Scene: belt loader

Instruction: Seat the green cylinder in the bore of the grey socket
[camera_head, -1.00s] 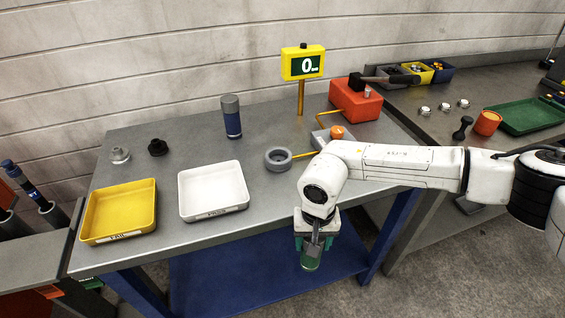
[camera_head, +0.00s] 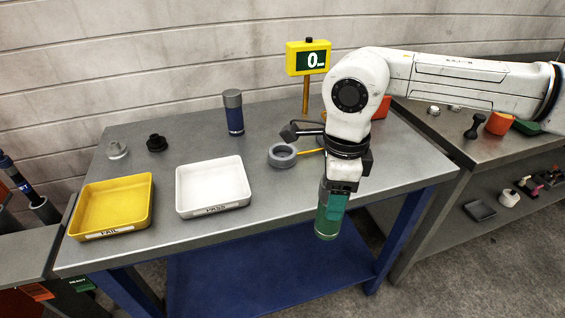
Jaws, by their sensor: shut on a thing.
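The green cylinder (camera_head: 327,222) hangs roughly upright below my gripper (camera_head: 333,196), which is shut on its upper part. The cylinder is in front of the table's front edge, nearer the camera. The grey socket (camera_head: 282,156) is a ring-like piece with a round bore, lying on the table behind and to the left of my gripper. The cylinder and the socket are apart. My arm hides the table behind it and most of an orange-red box.
A white PASS tray (camera_head: 213,209) and a yellow FAIL tray (camera_head: 112,233) lie left of the socket. A blue-grey bottle (camera_head: 233,112) stands behind it. A yellow display reading 0 (camera_head: 308,60) stands on a post. A yellow rod lies close to the socket's right.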

